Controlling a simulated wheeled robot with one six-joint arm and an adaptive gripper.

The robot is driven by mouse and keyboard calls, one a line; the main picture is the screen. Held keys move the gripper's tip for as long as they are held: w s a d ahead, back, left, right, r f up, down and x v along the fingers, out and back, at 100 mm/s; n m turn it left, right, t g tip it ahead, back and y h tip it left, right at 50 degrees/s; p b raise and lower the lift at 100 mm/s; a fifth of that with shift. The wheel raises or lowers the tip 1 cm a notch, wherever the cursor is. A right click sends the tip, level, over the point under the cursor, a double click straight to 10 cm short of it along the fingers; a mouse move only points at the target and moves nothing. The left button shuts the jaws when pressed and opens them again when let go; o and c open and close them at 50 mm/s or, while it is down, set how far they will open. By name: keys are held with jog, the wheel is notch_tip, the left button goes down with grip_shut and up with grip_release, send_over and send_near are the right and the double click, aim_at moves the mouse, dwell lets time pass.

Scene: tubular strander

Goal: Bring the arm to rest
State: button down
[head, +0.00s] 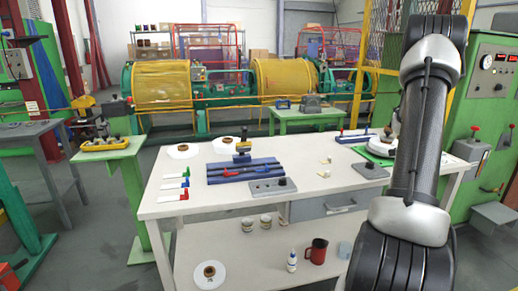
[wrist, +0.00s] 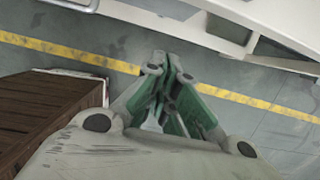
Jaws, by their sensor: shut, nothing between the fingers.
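My gripper (wrist: 168,68) shows in the wrist view, its green-padded fingers closed together with nothing between them. It points down over the grey floor with a yellow line (wrist: 60,48). In the head view my arm rises on the right side in front of the white workbench, and my gripper is out of sight there.
The white workbench (head: 230,210) holds a blue fixture (head: 243,172), white discs, colored-handled tools and a grey plate. A red mug (head: 316,252) stands on its lower shelf. A green control cabinet (head: 490,95) is at right. A brown slatted box (wrist: 45,115) shows in the wrist view.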

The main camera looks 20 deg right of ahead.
jog(key=s+a+f+n+g+y, duration=0.1)
jog(key=s+a+n, duration=0.4)
jog(key=n, duration=0.5)
jog(key=s+a+r+n+t, duration=0.1)
jog(key=s+a+r+n, duration=0.3)
jog(key=a+r+n, duration=0.4)
jog(key=s+a+r+n, duration=0.4)
jog(key=a+r+n, duration=0.5)
jog(key=a, duration=0.6)
jog(key=s+a+r+n+t, duration=0.1)
jog(key=s+a+r+n, duration=0.3)
jog(key=a+r+n, duration=0.4)
jog(key=a+n, duration=0.2)
jog(key=a, duration=0.1)
jog(key=shift+a+r+t+h, duration=0.25)
jog(key=shift+a+t+h, duration=0.05)
jog(key=shift+h, duration=0.1)
